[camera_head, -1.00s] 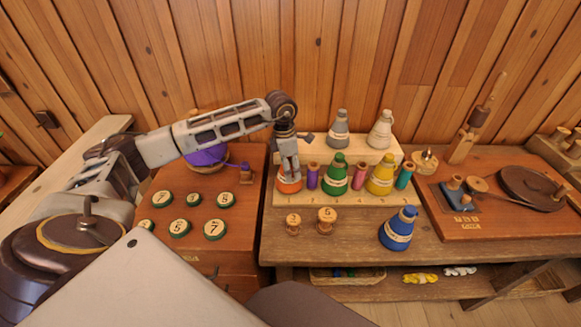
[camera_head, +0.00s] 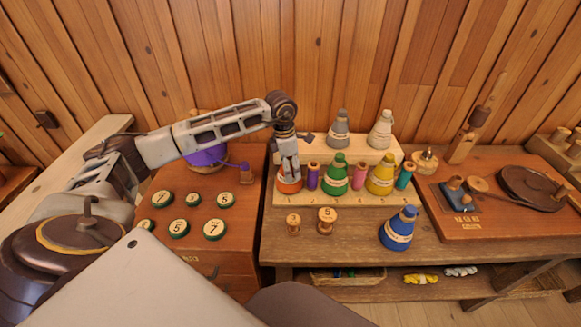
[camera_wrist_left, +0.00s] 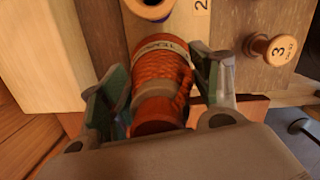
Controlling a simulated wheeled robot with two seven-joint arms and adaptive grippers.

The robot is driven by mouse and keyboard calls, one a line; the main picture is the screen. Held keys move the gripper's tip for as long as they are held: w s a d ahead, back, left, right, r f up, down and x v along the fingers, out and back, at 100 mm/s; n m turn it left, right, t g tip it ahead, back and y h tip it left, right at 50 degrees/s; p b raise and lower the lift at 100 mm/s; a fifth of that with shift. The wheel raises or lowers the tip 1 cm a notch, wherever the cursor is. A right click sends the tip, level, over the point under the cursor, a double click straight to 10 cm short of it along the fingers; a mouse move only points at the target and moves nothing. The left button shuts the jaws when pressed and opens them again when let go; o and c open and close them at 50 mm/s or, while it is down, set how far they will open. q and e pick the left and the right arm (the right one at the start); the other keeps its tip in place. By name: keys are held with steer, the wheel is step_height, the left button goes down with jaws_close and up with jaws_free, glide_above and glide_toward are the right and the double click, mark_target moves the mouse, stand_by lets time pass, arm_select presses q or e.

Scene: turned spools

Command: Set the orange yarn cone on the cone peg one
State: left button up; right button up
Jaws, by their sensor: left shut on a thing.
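The orange yarn cone (camera_head: 289,185) is at the left end of the light wooden rack (camera_head: 330,198), mostly hidden behind my left gripper (camera_head: 289,165) in the head view. In the left wrist view the orange cone (camera_wrist_left: 160,88) has a pale label band and lies between the two fingers of the left gripper (camera_wrist_left: 158,100), which is shut on it. The cone is over the rack's front step at its left end. Its base and the peg under it are hidden, so I cannot tell whether it rests on the peg. My right gripper is not in view.
A purple spool (camera_head: 312,177) stands close right of the orange cone. Beyond are the green cone (camera_head: 336,174), pink spool (camera_head: 359,176) and yellow cone (camera_head: 381,174). Numbered wooden spools (camera_head: 293,223) and a blue cone (camera_head: 398,229) stand on the table in front.

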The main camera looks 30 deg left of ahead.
arm_select(q)
steer(key=shift+f+b, duration=0.35)
steer(key=shift+f, duration=0.15)
stand_by(0.3)
steer(key=o, duration=1)
steer(key=shift+o, duration=0.2)
steer(key=shift+s+a+r+p, duration=0.15)
steer(key=shift+r+p, duration=0.85)
steer(key=shift+r, duration=0.85)
steer(key=shift+s+a+r+p, duration=0.2)
steer(key=shift+r+p, duration=0.8)
steer(key=shift+r, duration=0.8)
steer(key=shift+s+a+r+p, duration=0.15)
steer(key=shift+r+p, duration=0.85)
steer(key=shift+r, duration=0.85)
steer(key=shift+f, duration=0.1)
